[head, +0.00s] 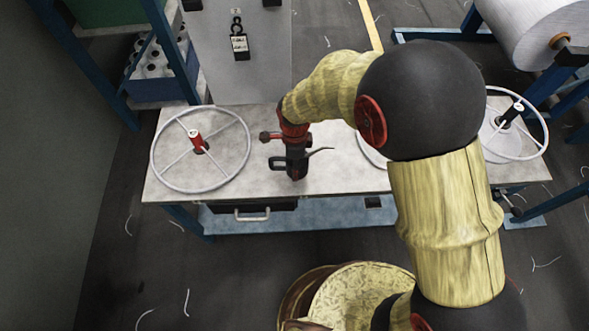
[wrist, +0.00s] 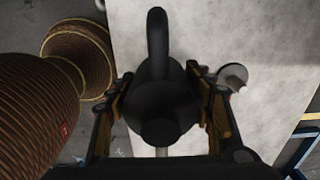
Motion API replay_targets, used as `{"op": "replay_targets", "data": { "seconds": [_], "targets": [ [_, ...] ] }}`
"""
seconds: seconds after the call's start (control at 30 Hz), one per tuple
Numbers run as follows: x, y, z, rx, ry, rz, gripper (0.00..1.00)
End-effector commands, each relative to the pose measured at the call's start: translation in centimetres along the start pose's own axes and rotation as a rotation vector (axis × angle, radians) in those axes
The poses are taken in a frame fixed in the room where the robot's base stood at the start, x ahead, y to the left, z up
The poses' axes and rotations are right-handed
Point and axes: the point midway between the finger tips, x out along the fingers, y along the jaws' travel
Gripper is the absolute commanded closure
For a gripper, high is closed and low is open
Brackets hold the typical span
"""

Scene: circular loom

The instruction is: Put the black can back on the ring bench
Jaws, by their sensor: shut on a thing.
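The black can (head: 297,171) has a thin curved spout pointing right and a loop handle at its left in the head view. My gripper (head: 296,147) points down and is shut on it, over the middle front part of the ring bench (head: 345,172). In the wrist view the can (wrist: 157,95) sits between the two fingers of my gripper (wrist: 160,103), with its black loop standing out toward the top. The can looks upright. Whether its base touches the bench top or hangs just above it, I cannot tell.
A white ring with a red centre post (head: 198,146) lies left on the bench. Another ring with a black post (head: 512,113) stands at the right. A third is partly hidden behind my arm. A grey panel (head: 238,70) with small black items is behind. Bare bench surrounds the can.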

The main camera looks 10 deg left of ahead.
Motion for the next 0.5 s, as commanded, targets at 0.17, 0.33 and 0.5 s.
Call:
{"op": "replay_targets", "data": {
  "seconds": [0.17, 0.33, 0.5],
  "targets": [
    [3.1, 0.0, 0.0, 0.000, 0.000, 0.001, 1.00],
    [3.2, 0.0, 0.0, -0.001, 0.000, 0.000, 1.00],
    [3.2, 0.0, 0.0, -0.001, 0.000, 0.000, 1.00]
  ]
}}
